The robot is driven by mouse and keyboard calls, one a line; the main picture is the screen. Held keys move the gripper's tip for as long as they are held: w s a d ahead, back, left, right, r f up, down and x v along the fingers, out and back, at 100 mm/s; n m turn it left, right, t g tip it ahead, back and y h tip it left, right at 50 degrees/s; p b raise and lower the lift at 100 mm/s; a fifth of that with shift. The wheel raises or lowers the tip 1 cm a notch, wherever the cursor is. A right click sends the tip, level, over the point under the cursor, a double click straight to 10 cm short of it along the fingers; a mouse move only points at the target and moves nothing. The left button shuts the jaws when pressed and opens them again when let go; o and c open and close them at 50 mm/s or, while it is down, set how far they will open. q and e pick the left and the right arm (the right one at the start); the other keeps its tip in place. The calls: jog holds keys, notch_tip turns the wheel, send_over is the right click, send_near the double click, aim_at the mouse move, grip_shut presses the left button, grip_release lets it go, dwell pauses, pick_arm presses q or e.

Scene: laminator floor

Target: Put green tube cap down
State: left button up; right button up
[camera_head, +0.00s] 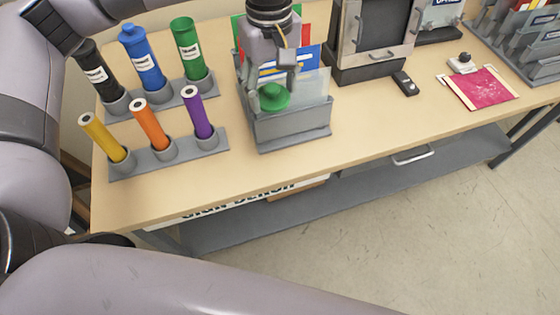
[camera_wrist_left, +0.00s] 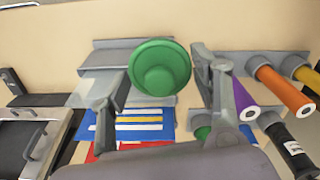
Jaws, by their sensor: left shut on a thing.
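The green tube cap (camera_head: 273,97) is a round green disc with a raised knob. My left gripper (camera_head: 272,82) holds it above the front of a grey sheet holder (camera_head: 292,128). In the left wrist view the cap (camera_wrist_left: 160,66) sits between the two fingers of my left gripper (camera_wrist_left: 160,80). In the head view the green tube (camera_head: 192,52) stands in the back rack at the left, with no knob on its top. The blue tube (camera_head: 143,62) beside it has a knobbed blue cap. My right gripper is not in view.
A black tube (camera_head: 94,78) shares the back rack. Yellow (camera_head: 103,138), orange (camera_head: 150,125) and purple (camera_head: 198,113) tubes lean in the front rack (camera_head: 190,157). Front right tabletop is clear.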

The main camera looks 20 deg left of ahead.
pick_arm(q)
notch_tip(320, 180, down, 19)
jog(key=p, duration=0.4)
jog(key=shift+w+a+p, duration=0.1)
jog(key=shift+a+p, duration=0.05)
jog(key=shift+p, duration=0.15)
jog(key=shift+f, duration=0.3)
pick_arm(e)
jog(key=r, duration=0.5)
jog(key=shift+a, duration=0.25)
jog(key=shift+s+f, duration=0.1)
pick_arm(q)
jog(key=shift+f+b, duration=0.6)
jog(key=shift+b, duration=0.25)
jog(key=o, duration=0.9)
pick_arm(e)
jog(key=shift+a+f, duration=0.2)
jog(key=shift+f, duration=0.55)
